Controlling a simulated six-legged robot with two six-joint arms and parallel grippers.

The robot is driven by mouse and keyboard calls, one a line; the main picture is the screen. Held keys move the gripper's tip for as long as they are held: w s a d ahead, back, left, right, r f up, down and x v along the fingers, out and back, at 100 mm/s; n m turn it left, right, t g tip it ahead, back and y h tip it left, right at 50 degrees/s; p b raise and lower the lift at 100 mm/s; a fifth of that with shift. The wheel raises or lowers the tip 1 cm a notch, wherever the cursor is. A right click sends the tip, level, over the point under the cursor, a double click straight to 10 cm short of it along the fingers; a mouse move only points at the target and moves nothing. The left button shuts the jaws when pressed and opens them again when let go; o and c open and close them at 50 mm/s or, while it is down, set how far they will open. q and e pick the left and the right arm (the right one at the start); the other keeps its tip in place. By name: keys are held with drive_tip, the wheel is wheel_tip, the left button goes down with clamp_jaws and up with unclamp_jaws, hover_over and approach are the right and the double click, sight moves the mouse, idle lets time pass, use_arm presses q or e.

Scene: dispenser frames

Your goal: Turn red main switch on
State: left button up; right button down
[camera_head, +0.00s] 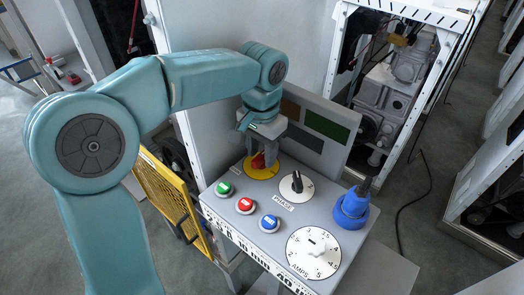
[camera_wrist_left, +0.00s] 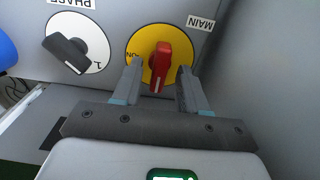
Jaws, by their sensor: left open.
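The red main switch (camera_head: 258,161) is a red knob on a yellow round plate at the back left of the grey control panel (camera_head: 222,207). In the left wrist view the red knob (camera_wrist_left: 160,64) points along the gripper's direction on its yellow plate (camera_wrist_left: 138,42), beside a "MAIN" label. My left gripper (camera_head: 262,158) reaches down over the switch. Its two fingers (camera_wrist_left: 160,85) are open, one on each side of the knob's near end, with gaps showing. Part of the plate is hidden by the fingers. My right gripper is not in view.
The black phase knob (camera_head: 297,182) sits right of the switch. Green (camera_head: 223,188), red (camera_head: 245,205) and blue (camera_head: 269,222) buttons line the panel's left front. A white amps dial (camera_head: 314,252) and a blue plug (camera_head: 351,209) are further right. A yellow mesh guard (camera_head: 166,190) stands left.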

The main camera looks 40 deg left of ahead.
use_arm(q)
drive_tip(key=shift+d+f, duration=0.1)
clamp_jaws()
drive_tip(key=shift+m, duration=0.3)
drive_tip(key=m+p, duration=0.1)
drive_tip(key=m, duration=0.1)
drive_tip(key=shift+m, duration=0.4)
drive_tip(key=m+p, duration=0.2)
drive_tip(key=m, duration=0.3)
drive_tip(key=shift+d, duration=0.1)
drive_tip(key=shift+m, duration=0.4)
